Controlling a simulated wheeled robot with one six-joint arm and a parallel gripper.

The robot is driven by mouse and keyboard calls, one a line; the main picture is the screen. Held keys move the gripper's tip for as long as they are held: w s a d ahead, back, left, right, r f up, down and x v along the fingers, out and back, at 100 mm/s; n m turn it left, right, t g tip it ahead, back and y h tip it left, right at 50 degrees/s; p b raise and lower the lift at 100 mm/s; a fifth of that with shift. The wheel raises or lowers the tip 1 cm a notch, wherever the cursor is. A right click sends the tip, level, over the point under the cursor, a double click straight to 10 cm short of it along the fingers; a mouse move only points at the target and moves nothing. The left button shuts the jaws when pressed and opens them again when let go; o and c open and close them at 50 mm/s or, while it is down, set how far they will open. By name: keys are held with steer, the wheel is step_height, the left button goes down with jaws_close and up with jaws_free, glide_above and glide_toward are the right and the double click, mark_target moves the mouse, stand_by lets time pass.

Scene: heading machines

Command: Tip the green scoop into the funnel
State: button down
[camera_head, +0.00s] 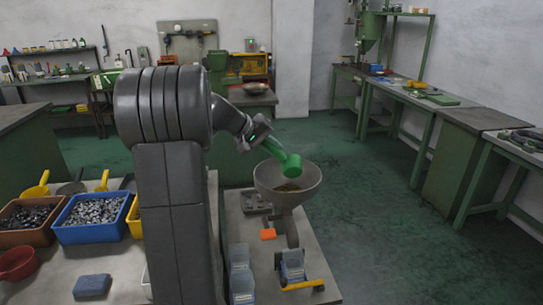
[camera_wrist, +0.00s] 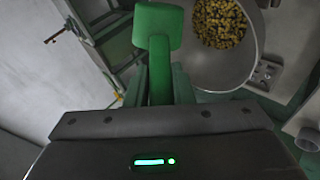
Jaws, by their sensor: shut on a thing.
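The green scoop (camera_head: 291,165) is held by its handle in my gripper (camera_head: 262,139). In the head view the scoop's cup is at the rim of the grey funnel (camera_head: 311,186), on its left side, and looks tilted down toward the bowl. In the wrist view the scoop (camera_wrist: 158,28) shows at the top centre, with the funnel (camera_wrist: 228,78) beside it to the right. Brassy small parts (camera_wrist: 220,22) lie inside the funnel. The inside of the scoop is hidden, so I cannot tell whether it holds anything. My gripper is shut on the handle.
A blue bin (camera_head: 92,236) of grey parts and a brown bin (camera_head: 28,232) stand on the left bench, with a red scoop (camera_head: 17,263) in front. Clear containers (camera_head: 242,276) and an orange piece (camera_head: 268,234) are near the funnel. Open green floor lies to the right.

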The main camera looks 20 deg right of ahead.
mark_target(281, 156)
steer(key=shift+s+a+f+m+t+h+b, duration=0.15)
steer(key=shift+s+m+t+h+b, duration=0.25)
steer(key=shift+b, duration=1.7)
steer(key=shift+s+a+f+m+t+h+b, duration=0.15)
steer(key=shift+s+t+b, duration=0.5)
steer(key=shift+b, duration=1.5)
steer(key=shift+s+a+f+m+t+h+b, duration=0.15)
steer(key=shift+s+m+t+h+b, duration=0.25)
steer(key=shift+b, duration=1.7)
steer(key=t+b, duration=0.1)
steer(key=b, duration=0.2)
steer(key=s+m+h+b, duration=0.1)
steer(key=b, duration=0.3)
steer(key=shift+s+a+f+t, duration=0.15)
steer(key=shift+s+a+t, duration=0.1)
steer(key=shift+t, duration=0.1)
steer(key=m+b, duration=0.1)
steer(key=b, duration=0.5)
steer(key=s+f+t+h+b, duration=0.1)
steer(key=b, duration=0.4)
steer(key=shift+s+a+f+m+t+b, duration=0.1)
steer(key=shift+a+f+m+t+b, duration=0.1)
steer(key=shift+m+t+b, duration=0.15)
steer(key=h+b, duration=0.1)
steer(key=b, duration=0.3)
steer(key=r+m+t+h+b, duration=0.1)
steer(key=b, duration=0.3)
steer(key=shift+s+a+r+m, duration=0.1)
steer(key=shift+s+r+m, duration=0.2)
steer(key=shift+s, duration=0.1)
